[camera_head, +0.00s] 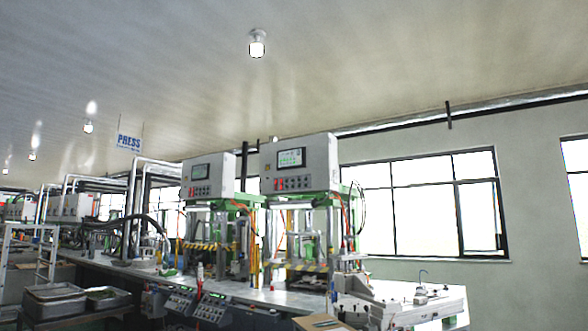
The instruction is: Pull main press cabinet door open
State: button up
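Two press machines stand side by side on a long bench. Each has a light grey control cabinet on top, one on the right (300,163) and one on the left (208,176). Both cabinets carry a small screen and several buttons on the front. Their fronts look closed. I cannot tell which cabinet or door is the main press one, and no door handle can be made out. My gripper and arm are not in view.
The long bench (240,292) runs from the left to the front right. A white fixture (425,305) sits at the right. Windows (430,205) line the wall.

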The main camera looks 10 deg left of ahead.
aim_at(307, 157)
jog(key=i+j+u, duration=0.4)
jog(key=j, duration=0.25)
jog(key=i+j+u, duration=0.2)
jog(key=j+u, duration=0.25)
jog(key=i+j+u, duration=0.55)
jog(key=u, duration=0.3)
jog(key=i+j+u, duration=0.1)
jog(key=i+u, duration=0.5)
jog(key=i, duration=1.45)
jog(key=i+z, duration=0.1)
jog(key=i, duration=0.55)
jog(key=i+z, duration=0.1)
jog(key=i, duration=0.5)
jog(key=i+j+z, duration=0.1)
jog(key=i, duration=0.5)
jog(key=i+z, duration=0.25)
jog(key=i, duration=0.3)
jog(key=i+j+z, duration=0.1)
jog(key=i+z, duration=0.15)
jog(key=i, duration=0.25)
jog(key=i+j+z, duration=0.25)
jog(key=i, duration=0.3)
jog(key=i+l+z, duration=0.2)
jog(key=i+z, duration=0.2)
jog(key=i+l+z, duration=0.15)
jog(key=i+z, duration=0.55)
jog(key=z, duration=0.15)
jog(key=i+j+z, duration=0.15)
jog(key=i+z, duration=0.4)
jog(key=i, duration=1.65)
